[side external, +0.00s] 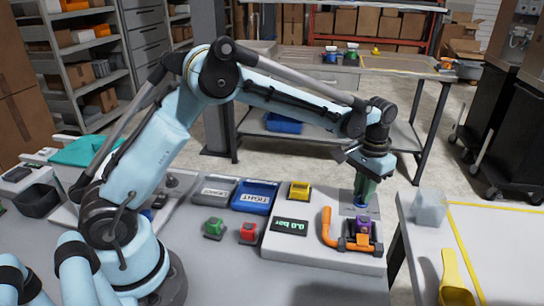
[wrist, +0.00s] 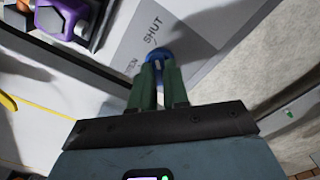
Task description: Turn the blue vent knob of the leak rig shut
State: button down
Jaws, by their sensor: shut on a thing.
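The leak rig (side external: 322,262) is a pale box at the front right of the bench, with an orange pipe (side external: 327,230) and a purple part (side external: 363,224) in an orange holder. Its display (side external: 289,227) reads 0.0 bar. The blue vent knob (side external: 361,204) sits on a grey plate at the rig's back right. My gripper (side external: 363,198) points down with its green fingers shut on the knob. In the wrist view, the blue knob (wrist: 158,52) shows between and beyond the fingertips (wrist: 158,66), beside printed SHUT lettering. The fingers hide part of it, so its exact angle is unclear.
A side table with a yellow scoop (side external: 455,280) stands at the right.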

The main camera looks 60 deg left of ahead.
jog(key=c, duration=1.1)
grip_release()
jog(key=shift+r, duration=0.1)
notch_tip(320, 180, up, 12)
jog(key=s+a+r+t, duration=0.3)
jog(key=s+a, duration=0.1)
jog(key=s, duration=0.6)
jog(key=s+f+t, duration=0.1)
jog(key=s+f, duration=0.1)
jog(key=s, duration=0.1)
jog(key=s+a+f+t, duration=0.1)
jog(key=s+f, duration=0.1)
jog(key=s, duration=0.2)
jog(key=s+a+f+t, duration=0.1)
jog(key=s+f+t, duration=0.1)
jog(key=s, duration=0.1)
jog(key=shift+s+a+f, duration=0.1)
jog(key=shift+s+f, duration=0.05)
jog(key=shift+s, duration=0.25)
